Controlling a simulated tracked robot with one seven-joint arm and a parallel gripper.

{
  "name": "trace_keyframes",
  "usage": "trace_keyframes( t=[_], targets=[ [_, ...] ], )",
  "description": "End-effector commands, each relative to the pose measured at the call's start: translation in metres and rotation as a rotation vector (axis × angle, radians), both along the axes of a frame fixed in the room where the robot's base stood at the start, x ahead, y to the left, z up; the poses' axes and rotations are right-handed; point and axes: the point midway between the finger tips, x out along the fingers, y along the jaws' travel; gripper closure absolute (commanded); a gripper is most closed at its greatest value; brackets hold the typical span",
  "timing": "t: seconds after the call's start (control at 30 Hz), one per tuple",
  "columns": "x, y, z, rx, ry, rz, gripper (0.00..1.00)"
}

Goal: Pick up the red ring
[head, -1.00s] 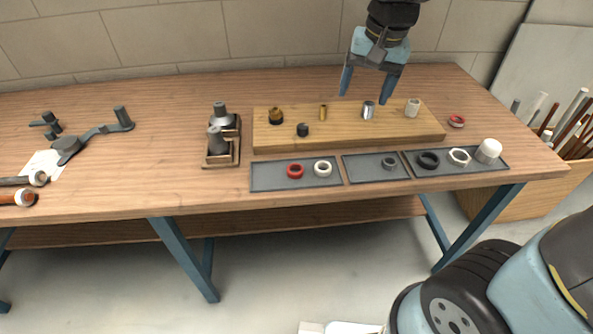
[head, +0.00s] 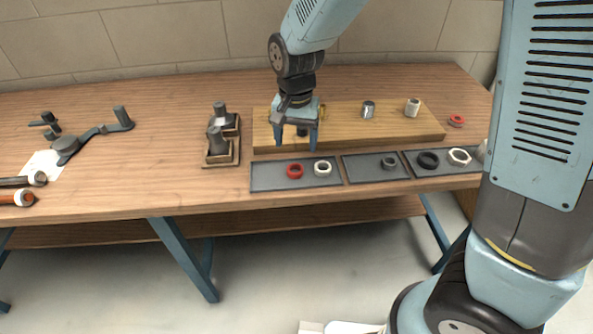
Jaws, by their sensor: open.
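A red ring (head: 295,171) lies flat in the left grey tray (head: 262,180), just left of a white ring (head: 323,169). My gripper (head: 297,149) points down with its fingers apart and nothing seen held between them. It is above the front part of the wooden board, a little behind and above the red ring, and apart from it. A dark fitting on the board shows between the fingers. Another red, roll-like ring (head: 456,120) lies on the table at the right, beyond the board.
The wooden board (head: 390,137) carries a silver fitting (head: 368,109) and a white fitting (head: 412,107). The middle tray holds a grey ring (head: 389,163); the right tray holds a black ring (head: 428,159) and a pale nut (head: 459,156).

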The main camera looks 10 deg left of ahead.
Motion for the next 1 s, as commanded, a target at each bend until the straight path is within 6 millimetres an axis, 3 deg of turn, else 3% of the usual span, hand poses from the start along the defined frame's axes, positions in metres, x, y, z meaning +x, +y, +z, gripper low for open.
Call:
trace_keyframes(
  t=[0.13, 0.37, 0.7, 1.0],
  targets=[
    [0.000, 0.000, -0.019, -0.002, 0.002, 0.000, 0.25],
    [-0.001, 0.000, -0.031, -0.001, 0.001, 0.002, 0.25],
    [-0.005, 0.001, -0.072, -0.002, 0.002, 0.001, 0.25],
    [-0.004, 0.002, -0.078, 0.001, 0.000, 0.002, 0.25]
  ],
)
